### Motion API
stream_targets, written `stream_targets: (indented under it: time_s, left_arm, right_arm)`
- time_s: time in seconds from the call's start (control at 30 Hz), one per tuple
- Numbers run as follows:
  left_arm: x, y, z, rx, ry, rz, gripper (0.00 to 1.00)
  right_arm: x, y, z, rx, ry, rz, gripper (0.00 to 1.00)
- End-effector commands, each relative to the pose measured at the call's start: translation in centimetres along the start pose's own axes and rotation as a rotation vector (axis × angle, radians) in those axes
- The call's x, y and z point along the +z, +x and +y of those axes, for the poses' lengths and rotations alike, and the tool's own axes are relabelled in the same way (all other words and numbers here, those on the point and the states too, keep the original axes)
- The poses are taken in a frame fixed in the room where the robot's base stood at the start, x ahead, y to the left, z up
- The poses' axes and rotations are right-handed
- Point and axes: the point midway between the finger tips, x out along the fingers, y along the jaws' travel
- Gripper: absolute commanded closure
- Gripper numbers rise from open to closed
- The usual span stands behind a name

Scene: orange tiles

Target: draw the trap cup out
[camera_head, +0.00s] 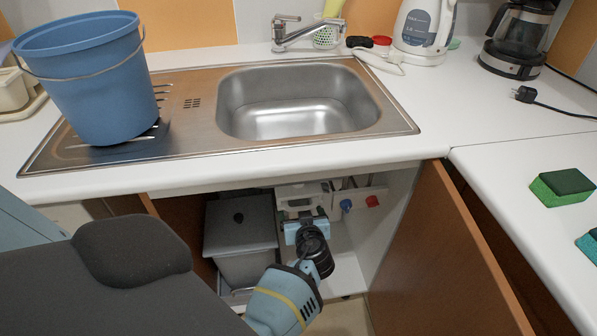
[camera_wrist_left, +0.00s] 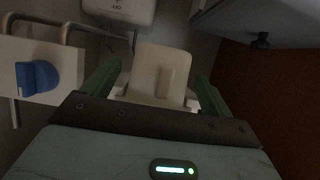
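The trap cup, which I take to be the pale beige box with a raised grip (camera_wrist_left: 163,72), sits in the middle of the left wrist view. My left gripper (camera_head: 304,217) reaches into the open cabinet under the sink, in front of a white unit (camera_head: 302,193). In the left wrist view its two green fingers stand on either side of the cup, with a visible gap on each side. The gripper is open and holds nothing. In the head view the gripper hides most of the cup. My right gripper is not in view.
A blue valve knob (camera_head: 346,205) and a red one (camera_head: 372,201) are right of the gripper. A grey lidded bin (camera_head: 240,240) stands to the left. The open brown door (camera_head: 440,255) bounds the right. The sink counter (camera_head: 250,160) is overhead, with a blue bucket (camera_head: 88,85).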

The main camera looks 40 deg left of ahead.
Motion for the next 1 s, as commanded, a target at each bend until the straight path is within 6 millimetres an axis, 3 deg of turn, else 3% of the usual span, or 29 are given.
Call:
stream_targets:
  time_s: [0.07,0.4,1.0]
  left_arm:
    - [0.00,0.00,0.01,0.000,0.000,0.000,0.26]
    - [0.00,0.00,0.00,0.000,0.000,0.000,0.70]
    - [-0.69,0.52,-0.39,0.002,0.000,0.002,0.72]
  right_arm:
    - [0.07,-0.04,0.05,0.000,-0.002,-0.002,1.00]
    - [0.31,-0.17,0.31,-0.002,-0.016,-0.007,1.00]
    - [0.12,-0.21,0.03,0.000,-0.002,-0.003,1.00]
